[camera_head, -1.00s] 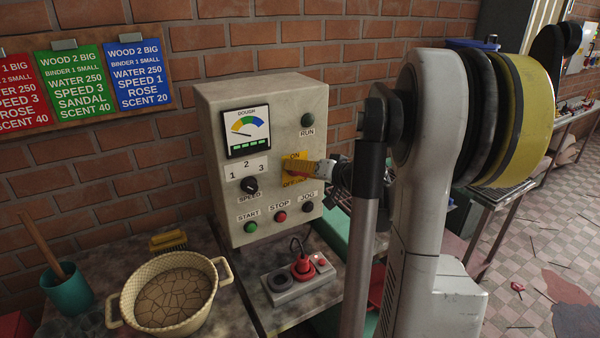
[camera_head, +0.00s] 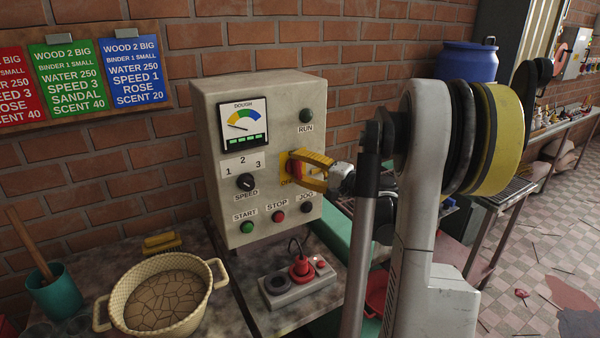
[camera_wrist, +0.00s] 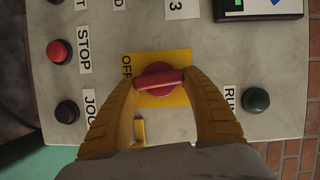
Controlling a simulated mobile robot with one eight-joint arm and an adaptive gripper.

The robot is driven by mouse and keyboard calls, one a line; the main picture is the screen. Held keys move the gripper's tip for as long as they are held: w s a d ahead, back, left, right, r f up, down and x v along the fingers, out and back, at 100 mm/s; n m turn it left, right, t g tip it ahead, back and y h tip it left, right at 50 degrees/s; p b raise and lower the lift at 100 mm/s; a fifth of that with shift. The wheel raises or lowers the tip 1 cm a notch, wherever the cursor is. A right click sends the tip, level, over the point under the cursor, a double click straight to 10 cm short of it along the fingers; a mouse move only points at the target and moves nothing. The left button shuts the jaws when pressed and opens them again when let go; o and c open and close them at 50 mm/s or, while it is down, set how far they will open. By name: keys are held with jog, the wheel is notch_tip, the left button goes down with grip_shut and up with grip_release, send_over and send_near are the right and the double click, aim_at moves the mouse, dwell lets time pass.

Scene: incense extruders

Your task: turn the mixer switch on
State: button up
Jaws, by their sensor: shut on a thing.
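The mixer switch is a red rotary knob (camera_wrist: 160,70) on a yellow plate (camera_wrist: 181,55) on the beige control box (camera_head: 210,130). In the wrist view its raised grip bar (camera_wrist: 160,80) lies nearly along the line from the OFF side towards the RUN button, slightly tilted. My gripper (camera_wrist: 160,83) is shut on the two ends of this bar with its yellow fingers. In the head view my gripper (camera_head: 291,168) reaches the plate from the right, one finger above the other. OFF shows below; the ON label is hidden behind a finger.
RUN (camera_head: 306,115) is above the switch; JOG (camera_head: 306,208), STOP (camera_head: 278,216) and START (camera_head: 248,228) are below. The speed dial (camera_head: 245,182) is to the left.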

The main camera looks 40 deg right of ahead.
jog(key=shift+f+m, duration=0.1)
jog(key=shift+m, duration=0.4)
jog(key=shift+b, duration=0.3)
jog(key=o, duration=1.2)
jog(key=shift+s, duration=0.1)
jog(key=s, duration=0.4)
jog(key=s+d, duration=0.1)
jog(key=s, duration=0.6)
jog(key=shift+s+d, duration=0.35)
jog(key=shift+d, duration=0.05)
